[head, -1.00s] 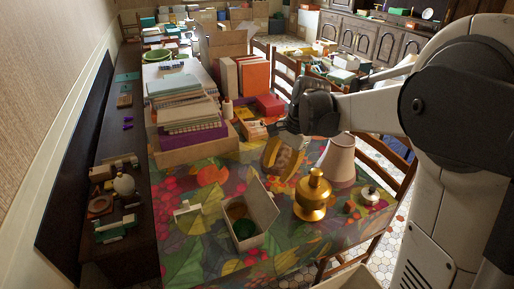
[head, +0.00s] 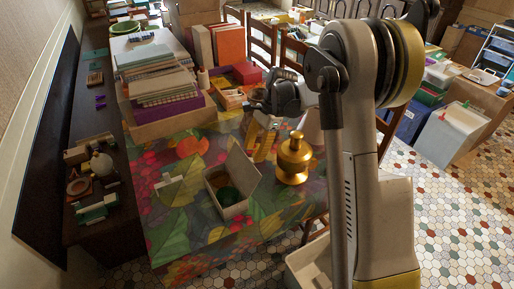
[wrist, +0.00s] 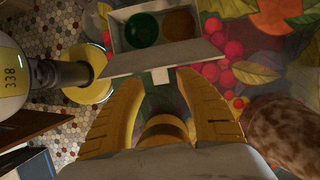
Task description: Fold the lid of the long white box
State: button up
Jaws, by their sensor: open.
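The long white box (head: 233,207) stands on the patterned tablecloth with its lid (head: 243,168) raised. A green round thing (wrist: 141,30) and a brown round thing (wrist: 179,25) lie inside it. In the wrist view the lid (wrist: 165,57) shows as a pale slanted panel on the side nearest my gripper, with a small tab below its edge. My gripper (wrist: 162,84) has its yellow fingers spread and empty, just short of the lid. In the head view the gripper (head: 262,142) hangs beyond the box, on the lid's side. Contact with the lid is not visible.
A gold lidded pot (head: 293,160) stands close to the right of the box. Stacked books (head: 165,95) and an open small box (head: 232,98) lie farther back. A small pale piece (head: 170,185) lies left of the box. The cloth in front of the box is clear.

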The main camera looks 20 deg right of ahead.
aim_at(251, 160)
jog(key=shift+b+x, duration=0.5)
jog(key=shift+x, duration=0.75)
jog(key=shift+a+f, duration=0.15)
jog(key=shift+f, duration=0.2)
jog(key=c, duration=0.8)
